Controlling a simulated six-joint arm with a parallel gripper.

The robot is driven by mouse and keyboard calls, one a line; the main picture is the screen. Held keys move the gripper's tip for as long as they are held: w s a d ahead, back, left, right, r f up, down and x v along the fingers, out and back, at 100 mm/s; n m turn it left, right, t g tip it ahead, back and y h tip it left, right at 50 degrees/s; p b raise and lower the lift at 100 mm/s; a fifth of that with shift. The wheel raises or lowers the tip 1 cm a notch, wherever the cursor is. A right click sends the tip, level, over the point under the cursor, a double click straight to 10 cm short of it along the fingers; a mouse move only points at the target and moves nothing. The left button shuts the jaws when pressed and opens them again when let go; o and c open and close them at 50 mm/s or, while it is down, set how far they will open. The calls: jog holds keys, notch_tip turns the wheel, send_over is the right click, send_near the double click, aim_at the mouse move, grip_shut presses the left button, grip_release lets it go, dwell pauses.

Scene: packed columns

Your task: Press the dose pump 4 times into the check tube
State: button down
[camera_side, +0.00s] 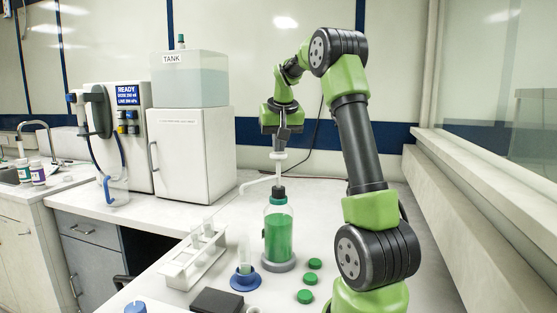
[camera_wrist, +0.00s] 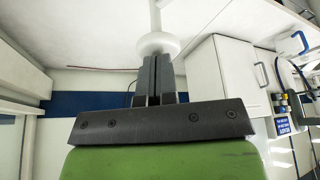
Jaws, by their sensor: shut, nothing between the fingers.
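The dose pump has a white round head (camera_side: 278,156), a thin stem and a spout (camera_side: 258,183) reaching left. It stands upright on a bottle of green liquid (camera_side: 278,236) with a black collar, set on a grey ring. The check tube (camera_side: 244,250) stands upright in a blue base (camera_side: 244,278), below and near the spout's end. My gripper (camera_side: 281,146) points down over the pump head, shut and empty. In the wrist view its fingers (camera_wrist: 158,62) are together, with the white head just past their tips. I cannot tell whether they touch it.
A white rack with tubes (camera_side: 194,259) stands left of the check tube. Green caps (camera_side: 315,264) lie right of the bottle, and a dark block (camera_side: 216,301) sits in front. A labelled tank (camera_side: 190,80) on a white cabinet stands behind. The bench behind the bottle is clear.

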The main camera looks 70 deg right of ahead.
jog(key=shift+f, duration=1.1)
jog(key=shift+r, duration=2.15)
jog(key=shift+f, duration=0.2)
jog(key=shift+f, duration=1.95)
jog(key=shift+r, duration=2.15)
